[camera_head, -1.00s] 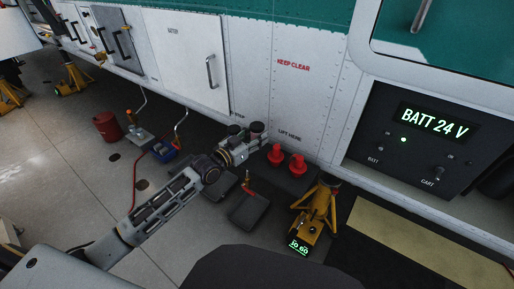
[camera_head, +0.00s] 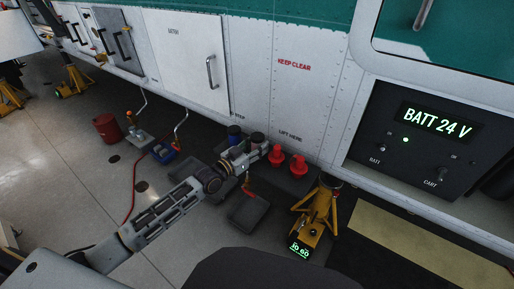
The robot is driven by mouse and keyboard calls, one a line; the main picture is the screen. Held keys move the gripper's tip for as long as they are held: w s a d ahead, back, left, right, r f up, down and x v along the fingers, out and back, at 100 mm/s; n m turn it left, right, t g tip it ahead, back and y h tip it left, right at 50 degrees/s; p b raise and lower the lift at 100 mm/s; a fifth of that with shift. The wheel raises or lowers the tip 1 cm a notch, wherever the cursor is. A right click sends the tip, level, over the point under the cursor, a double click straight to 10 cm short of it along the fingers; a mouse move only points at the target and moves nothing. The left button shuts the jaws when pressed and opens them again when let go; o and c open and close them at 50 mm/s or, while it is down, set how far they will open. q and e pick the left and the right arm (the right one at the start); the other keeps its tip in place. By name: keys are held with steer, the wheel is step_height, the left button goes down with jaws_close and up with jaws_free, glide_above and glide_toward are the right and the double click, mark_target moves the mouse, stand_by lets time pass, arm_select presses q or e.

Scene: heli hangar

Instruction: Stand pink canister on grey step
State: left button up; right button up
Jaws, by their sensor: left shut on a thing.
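My left gripper (camera_head: 264,150) is low beside the aircraft's lower side panel, shut on a small canister (camera_head: 257,138). The canister looks dark with a faint pinkish top; I take it for the pink canister, though its colour is hard to tell. The gripper hides its lower part. A blue-topped canister (camera_head: 234,132) stands just left of it, behind my gripper. The word "STEP" is on the panel above. I cannot make out for certain which dark grey surface is the step. My right gripper is out of view.
Two red knobbed pieces (camera_head: 289,165) stand right of my gripper. A dark block with a red lever (camera_head: 249,209) lies in front. A yellow jack (camera_head: 315,218) stands at right. A red can (camera_head: 107,127) and a blue box (camera_head: 164,152) are at left.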

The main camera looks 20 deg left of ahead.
arm_select(q)
steer(key=shift+f, duration=0.35)
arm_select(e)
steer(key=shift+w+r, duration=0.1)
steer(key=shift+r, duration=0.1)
arm_select(q)
steer(key=o, duration=0.8)
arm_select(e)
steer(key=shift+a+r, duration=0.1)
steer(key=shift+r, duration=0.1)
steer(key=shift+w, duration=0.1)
arm_select(q)
steer(key=shift+r, duration=0.2)
